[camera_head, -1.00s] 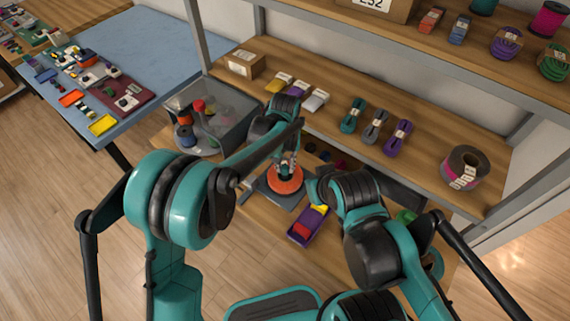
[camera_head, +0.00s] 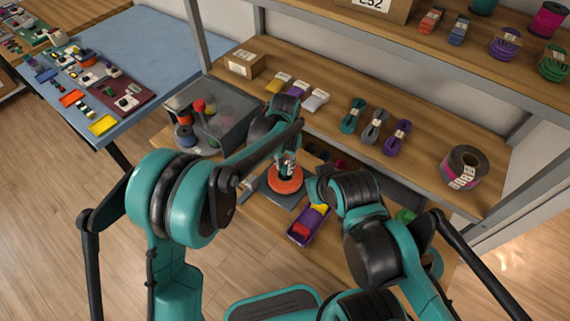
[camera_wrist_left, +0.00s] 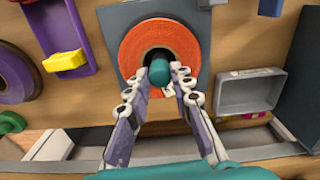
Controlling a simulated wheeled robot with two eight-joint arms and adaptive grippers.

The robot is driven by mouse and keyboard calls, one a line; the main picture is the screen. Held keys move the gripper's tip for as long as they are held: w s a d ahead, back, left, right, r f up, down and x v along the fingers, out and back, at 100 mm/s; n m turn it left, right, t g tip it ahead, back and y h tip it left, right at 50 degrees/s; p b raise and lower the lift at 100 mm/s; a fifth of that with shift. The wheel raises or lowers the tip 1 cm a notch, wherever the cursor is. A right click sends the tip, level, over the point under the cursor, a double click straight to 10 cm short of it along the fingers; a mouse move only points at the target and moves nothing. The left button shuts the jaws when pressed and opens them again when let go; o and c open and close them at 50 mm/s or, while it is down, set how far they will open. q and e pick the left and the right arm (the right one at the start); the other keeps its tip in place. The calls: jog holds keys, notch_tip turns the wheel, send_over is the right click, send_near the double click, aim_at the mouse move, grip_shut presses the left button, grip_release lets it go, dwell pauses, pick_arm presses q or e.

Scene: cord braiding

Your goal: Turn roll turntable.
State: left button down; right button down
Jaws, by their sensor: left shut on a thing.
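The turntable has a dark grey square base (camera_wrist_left: 190,16) with an orange roll (camera_wrist_left: 139,45) lying on it. In the head view the orange roll (camera_head: 286,183) is below my left gripper (camera_head: 287,169). In the left wrist view a dark knob with a teal end (camera_wrist_left: 165,72) stands at the roll's centre. The fingertips of my left gripper (camera_wrist_left: 158,88) are shut on this knob, one on each side. A small white label shows at the roll's near edge, between the fingers. My right arm comes in from the right; its gripper is hidden behind its own links.
A purple tray (camera_head: 301,233) with red and yellow pieces sits close to the turntable. A clear grey bin (camera_head: 229,124) with spools stands to the left. The shelf above holds cord bundles (camera_head: 375,130) and a large dark roll (camera_head: 464,168). An open grey case (camera_wrist_left: 249,92) lies right in the wrist view.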

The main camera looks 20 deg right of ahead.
pick_arm(q)
jog(key=shift+m, duration=1.7)
jog(key=shift+m, duration=0.4)
jog(key=c, duration=1.3)
grip_release()
jog(key=shift+r, duration=0.1)
notch_tip(320, 180, up, 12)
jog(key=shift+f, duration=0.1)
